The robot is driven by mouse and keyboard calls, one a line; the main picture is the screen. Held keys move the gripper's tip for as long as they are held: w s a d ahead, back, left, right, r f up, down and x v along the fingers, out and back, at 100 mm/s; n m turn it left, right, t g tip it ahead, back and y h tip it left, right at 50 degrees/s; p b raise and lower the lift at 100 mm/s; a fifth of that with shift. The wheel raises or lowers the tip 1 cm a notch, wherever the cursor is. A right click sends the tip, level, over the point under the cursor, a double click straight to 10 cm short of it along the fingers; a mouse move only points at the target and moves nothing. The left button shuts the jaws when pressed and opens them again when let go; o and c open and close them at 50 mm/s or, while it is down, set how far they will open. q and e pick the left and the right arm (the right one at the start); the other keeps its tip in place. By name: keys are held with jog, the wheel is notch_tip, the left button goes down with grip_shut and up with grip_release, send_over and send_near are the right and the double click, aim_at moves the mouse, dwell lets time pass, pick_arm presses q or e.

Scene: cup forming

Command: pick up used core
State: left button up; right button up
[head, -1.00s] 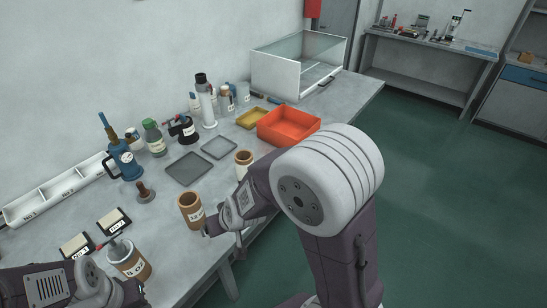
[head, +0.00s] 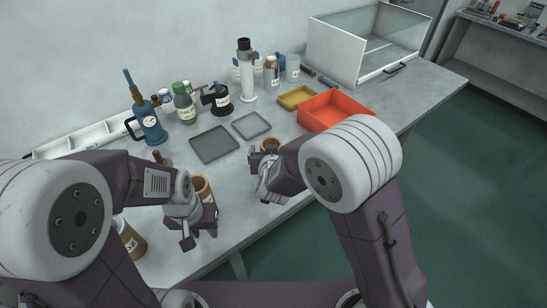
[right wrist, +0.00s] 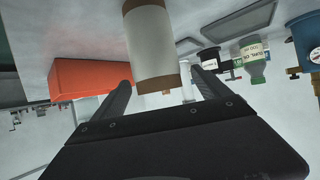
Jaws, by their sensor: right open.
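A white cylinder with brown bands at its ends (right wrist: 152,45), which appears to be the used core, stands between the spread fingers of my right gripper (right wrist: 160,95) in the right wrist view. Contact cannot be told. In the head view its brown rim (head: 271,145) shows just beyond my right gripper (head: 266,172), which hides most of it. My right gripper is open. A brown tube-like container (head: 202,187) stands at the table's front, partly hidden by my left gripper (head: 200,232). The left jaws' opening is unclear.
An orange tray (head: 336,112) and a yellow tray (head: 297,97) lie behind the core. Two grey trays (head: 214,145) are left of it. Bottles and a blue torch (head: 150,122) line the back. Another labelled container (head: 131,240) stands at front left.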

jog(key=shift+x, duration=2.75)
jog(key=shift+s+d+r, duration=0.15)
jog(key=shift+r, duration=0.05)
jog(key=c, duration=1.5)
